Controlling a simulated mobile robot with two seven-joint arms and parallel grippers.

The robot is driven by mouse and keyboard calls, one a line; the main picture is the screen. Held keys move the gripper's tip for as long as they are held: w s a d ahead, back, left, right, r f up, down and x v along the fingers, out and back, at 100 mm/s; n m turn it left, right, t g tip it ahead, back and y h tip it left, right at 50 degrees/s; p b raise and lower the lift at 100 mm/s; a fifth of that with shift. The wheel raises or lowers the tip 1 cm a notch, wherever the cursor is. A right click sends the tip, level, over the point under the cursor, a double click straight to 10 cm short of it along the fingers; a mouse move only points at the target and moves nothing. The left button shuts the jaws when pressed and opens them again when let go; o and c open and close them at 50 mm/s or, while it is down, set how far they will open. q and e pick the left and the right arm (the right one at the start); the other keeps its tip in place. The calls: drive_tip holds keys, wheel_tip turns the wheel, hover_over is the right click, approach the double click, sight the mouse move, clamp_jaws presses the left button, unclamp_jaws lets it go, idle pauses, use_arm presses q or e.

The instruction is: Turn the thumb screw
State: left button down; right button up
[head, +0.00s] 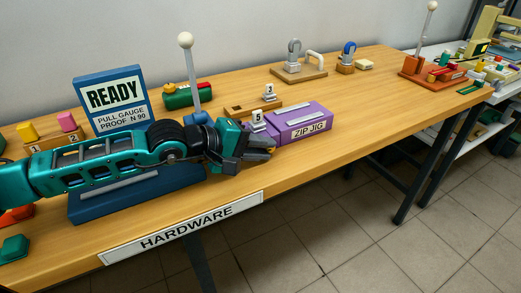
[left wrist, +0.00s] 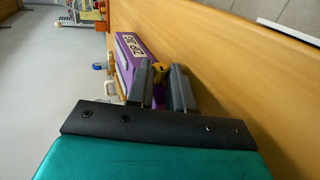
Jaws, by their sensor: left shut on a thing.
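My left gripper (head: 262,146) reaches in from the left over the table and is at the near left end of the purple ZIP JIG block (head: 305,123). In the left wrist view its two grey fingers (left wrist: 165,80) are shut on a small brass-yellow piece (left wrist: 158,70), which looks like the thumb screw at the end of the purple jig (left wrist: 130,58). The fingers hide most of it, so I cannot tell its turn angle. My right gripper is not in view.
A blue stand with a READY sign (head: 113,96) is behind my left arm. A white-balled post (head: 189,75) rises beside the gripper. Blocks marked 5 and 3 (head: 269,91) are close to the jig. The table (head: 370,95) is clear to the jig's right.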

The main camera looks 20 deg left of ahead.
use_arm(q)
drive_tip(key=c, duration=1.3)
unclamp_jaws()
drive_tip(key=shift+c, duration=0.2)
drive_tip(key=shift+o, duration=0.2)
drive_tip(key=v, duration=0.7)
drive_tip(key=shift+s+a+r, duration=0.1)
drive_tip(key=shift+s+a, duration=0.1)
drive_tip(key=shift+s, duration=0.05)
drive_tip(key=shift+b+v, duration=0.95)
drive_tip(key=shift+v, duration=0.45)
drive_tip(key=shift+b+v, duration=0.45)
drive_tip(key=shift+v, duration=0.8)
drive_tip(key=shift+o, duration=0.3)
drive_tip(key=shift+r, duration=0.1)
